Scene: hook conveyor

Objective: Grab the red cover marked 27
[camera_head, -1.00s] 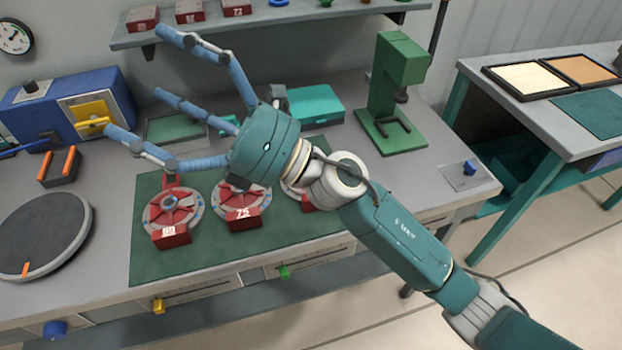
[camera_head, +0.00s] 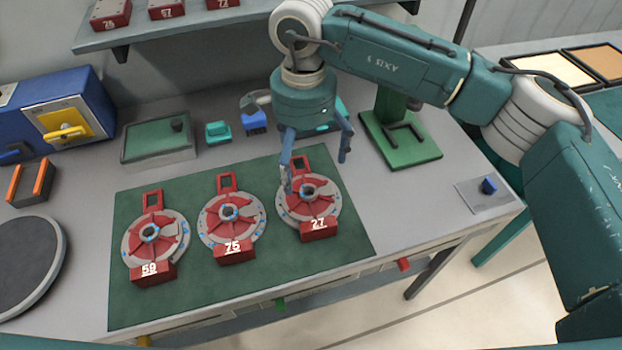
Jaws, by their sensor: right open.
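The red cover marked 27 (camera_head: 318,229) is the rightmost of three red covers on grey round bases on the green mat (camera_head: 180,298). Its number block faces the front edge and its red loop points to the back. My right gripper (camera_head: 317,170) points down over the back part of this cover, with its blue fingers spread and nothing between them. One finger overlaps the cover's back left in the picture; I cannot tell whether it touches. The cover marked 75 (camera_head: 234,250) is in the middle, and the cover marked 59 (camera_head: 152,271) is on the left. My left gripper is not in view.
Behind the mat are a green-topped box (camera_head: 158,143), a small teal block (camera_head: 218,131) and a blue block (camera_head: 255,122). A green press (camera_head: 400,150) stands at the back right. A shelf (camera_head: 190,30) holds more red covers. The mat's front strip is clear.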

